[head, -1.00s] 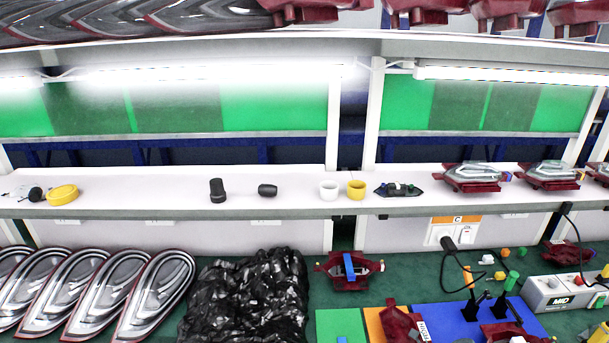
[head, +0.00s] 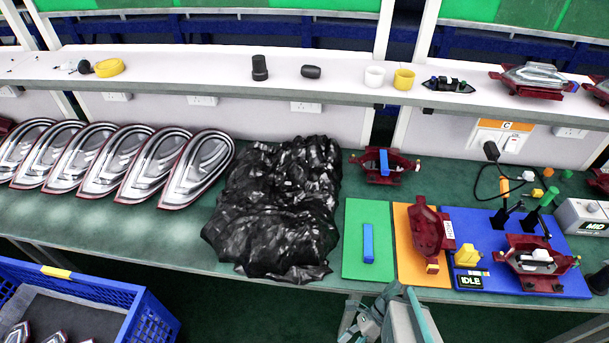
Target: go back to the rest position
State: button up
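Part of my arm shows at the bottom edge of the head view, below the front edge of the green bench (head: 120,205). What looks like my gripper (head: 366,320) is there, small and partly cut off. I cannot make out whether its fingers are open or shut. It is apart from the bench things, below the green mat (head: 354,266) that bears a blue block (head: 368,243). No held object can be made out.
Several tail lamps (head: 190,170) lie at the left, beside a crumpled black bag (head: 275,205). Red lamp parts (head: 431,230) and a fixture (head: 536,262) sit on orange and blue mats at the right. A blue crate (head: 150,322) stands at the lower left.

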jog(key=s+d+f+n+h+b, duration=0.2)
jog(key=f+n+h, duration=0.2)
jog(key=n, duration=0.5)
jog(key=s+d+f+n+h+b, duration=0.2)
jog(key=s+f+n+h, duration=0.1)
jog(key=f+n, duration=0.5)
jog(key=shift+d+n+g+h, duration=0.35)
jog(key=shift+n+h, duration=0.35)
jog(key=shift+n, duration=0.5)
